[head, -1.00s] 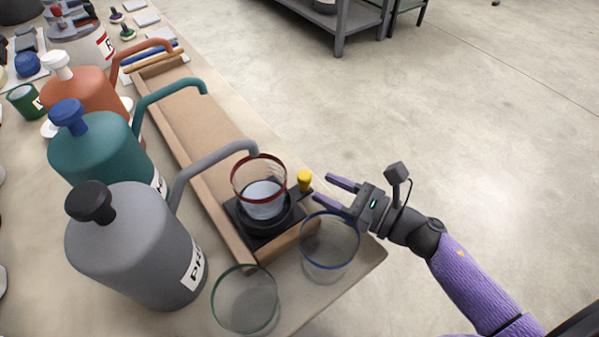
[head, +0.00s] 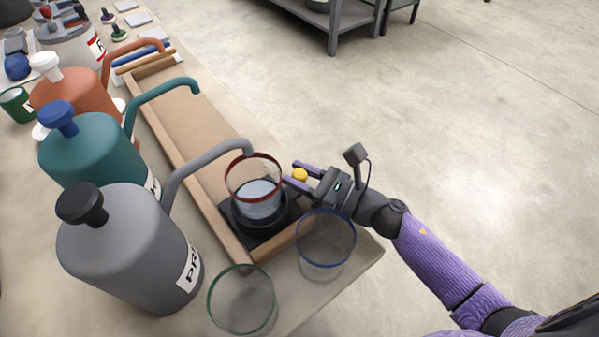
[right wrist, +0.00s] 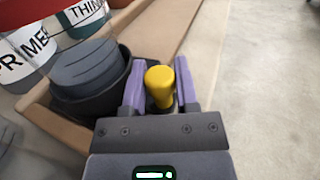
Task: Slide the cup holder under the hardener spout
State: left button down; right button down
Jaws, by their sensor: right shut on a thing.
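The black cup holder (head: 268,228) sits at the near end of a wooden track (head: 200,140), below the grey spout (head: 205,160). A clear red-rimmed cup (head: 253,185) with pale liquid stands in it. My right gripper (head: 293,172) is shut on the holder's yellow knob (head: 300,175); in the right wrist view the fingers flank the knob (right wrist: 159,85). The grey bottle (head: 130,245) reads as primer, and the teal bottle's label starts "THIN". The orange bottle (head: 75,97), with its orange spout (head: 135,48), shows no readable label. My left gripper is out of view.
A blue-rimmed cup (head: 326,245) and a green-rimmed cup (head: 242,303) stand at the near table end, the blue one close to my right gripper. The teal spout (head: 165,88) also reaches over the track. The track beyond the holder is clear.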

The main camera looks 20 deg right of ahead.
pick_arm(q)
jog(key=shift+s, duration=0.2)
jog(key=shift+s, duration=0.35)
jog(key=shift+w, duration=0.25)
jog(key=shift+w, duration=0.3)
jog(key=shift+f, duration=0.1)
pick_arm(e)
jog(key=shift+w, duration=0.1)
